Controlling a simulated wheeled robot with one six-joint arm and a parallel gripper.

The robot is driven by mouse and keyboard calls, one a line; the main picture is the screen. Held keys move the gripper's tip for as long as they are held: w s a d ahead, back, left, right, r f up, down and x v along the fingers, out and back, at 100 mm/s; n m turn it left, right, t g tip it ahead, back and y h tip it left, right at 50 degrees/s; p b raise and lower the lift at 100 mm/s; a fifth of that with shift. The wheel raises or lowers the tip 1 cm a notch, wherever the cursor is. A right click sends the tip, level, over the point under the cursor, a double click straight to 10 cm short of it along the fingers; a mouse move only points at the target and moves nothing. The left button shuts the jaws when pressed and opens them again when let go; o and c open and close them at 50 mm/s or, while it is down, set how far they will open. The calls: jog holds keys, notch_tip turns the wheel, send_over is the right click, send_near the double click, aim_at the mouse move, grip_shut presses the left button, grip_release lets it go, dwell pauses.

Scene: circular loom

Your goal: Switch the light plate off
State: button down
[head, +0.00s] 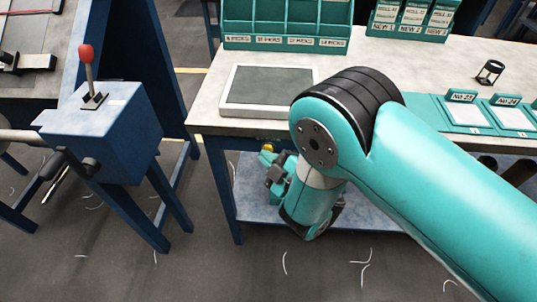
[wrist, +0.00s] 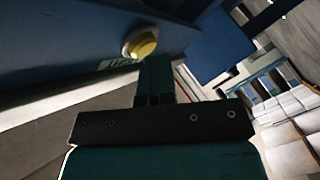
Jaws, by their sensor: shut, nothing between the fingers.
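The light plate (head: 268,86) lies on the bench top, a flat panel with a white frame. Its face is dark grey and shows no glow. A round yellow button (wrist: 141,43) in a pale collar sits on the blue front face under the bench top. It also shows as a small yellow spot in the head view (head: 268,148). My gripper (wrist: 154,68) is shut and empty, its fingertips close to the button, just below and right of it in the wrist view. I cannot tell whether they touch it. In the head view my arm partly hides the gripper (head: 271,166).
Teal racks (head: 287,25) stand at the back of the bench (head: 385,55). Teal trays (head: 468,115) and a small black holder (head: 490,71) are at the right. A blue box with a red-knobbed lever (head: 87,68) stands at the left. Floor between is open, with loose threads.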

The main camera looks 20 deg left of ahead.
jog(key=shift+d, duration=0.15)
jog(key=s+d+b, duration=0.1)
jog(key=s+b, duration=0.5)
jog(key=b, duration=0.9)
dwell(0.4)
